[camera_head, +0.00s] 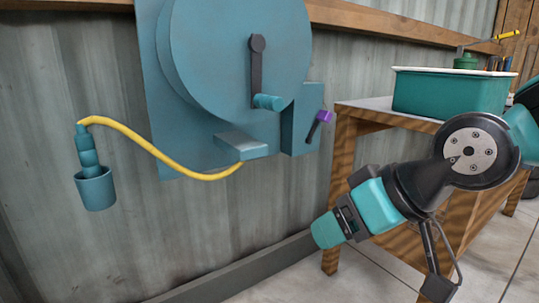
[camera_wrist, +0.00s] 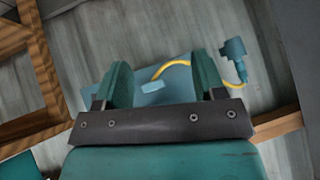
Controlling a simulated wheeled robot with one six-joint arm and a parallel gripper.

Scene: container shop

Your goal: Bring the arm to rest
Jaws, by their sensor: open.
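My gripper (camera_head: 328,230) hangs at the lower middle right in the head view, pointing down and left. In the wrist view my gripper (camera_wrist: 162,78) shows two teal fingers set wide apart, with nothing between them. It is open and empty. In the head view it is in front of the wooden bench's left end and apart from the wall-mounted reel. My arm comes in from the right edge and is bent.
A blue reel (camera_head: 215,45) with a black crank is on the wall. Its yellow hose (camera_head: 150,148) ends at a nozzle in a blue cup (camera_head: 96,190). A wooden bench (camera_head: 345,135) carries a green tub (camera_head: 450,95). Floor shows at the lower right.

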